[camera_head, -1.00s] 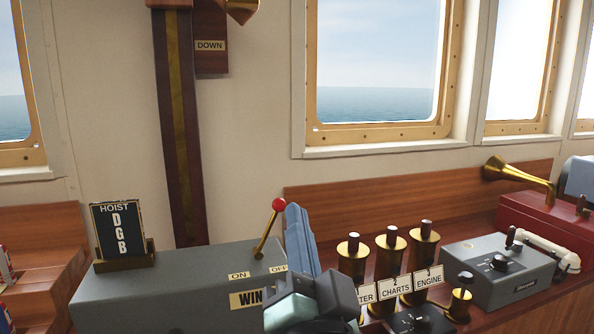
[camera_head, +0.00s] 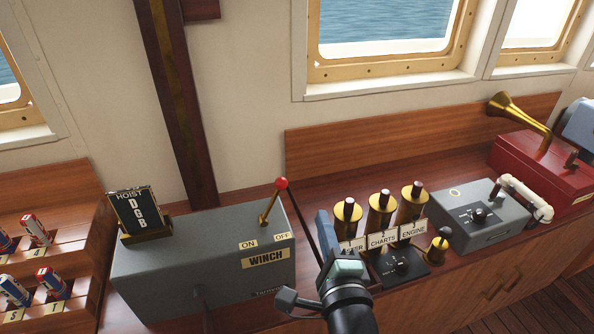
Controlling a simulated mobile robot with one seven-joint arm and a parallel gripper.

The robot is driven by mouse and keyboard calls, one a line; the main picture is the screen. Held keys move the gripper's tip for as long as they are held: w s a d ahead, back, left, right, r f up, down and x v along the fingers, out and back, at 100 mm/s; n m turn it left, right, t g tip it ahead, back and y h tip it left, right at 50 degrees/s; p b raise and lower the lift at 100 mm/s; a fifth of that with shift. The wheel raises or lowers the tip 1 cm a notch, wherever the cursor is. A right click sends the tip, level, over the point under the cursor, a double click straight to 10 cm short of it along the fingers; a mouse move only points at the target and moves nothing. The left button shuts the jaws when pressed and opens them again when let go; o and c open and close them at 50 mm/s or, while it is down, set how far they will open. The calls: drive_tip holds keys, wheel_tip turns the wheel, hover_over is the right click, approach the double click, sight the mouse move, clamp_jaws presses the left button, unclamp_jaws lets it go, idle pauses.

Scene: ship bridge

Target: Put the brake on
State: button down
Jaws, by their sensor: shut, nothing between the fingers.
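The grey winch box (camera_head: 185,262) stands on the counter at left of centre, with a WINCH label (camera_head: 265,258). Its lever with a red knob (camera_head: 281,183) rises from the top and leans right, towards the OFF label (camera_head: 283,237). The ON label (camera_head: 248,244) is to its left. My gripper (camera_head: 323,219) is shut and empty, just right of the winch box and apart from the lever. My wrist hides part of the counter below.
A HOIST sign reading DGB (camera_head: 138,212) stands on the box's left end. A grey box with a knob (camera_head: 470,220) and a red box (camera_head: 540,165) lie farther right. Flag racks (camera_head: 80,245) are at left.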

sight(272, 202)
idle(0.4)
drive_tip(key=w+a+p, duration=0.3)
drive_tip(key=w+a, duration=0.2)
drive_tip(key=w, duration=0.3)
drive_tip(key=shift+r, duration=0.3)
idle(0.3)
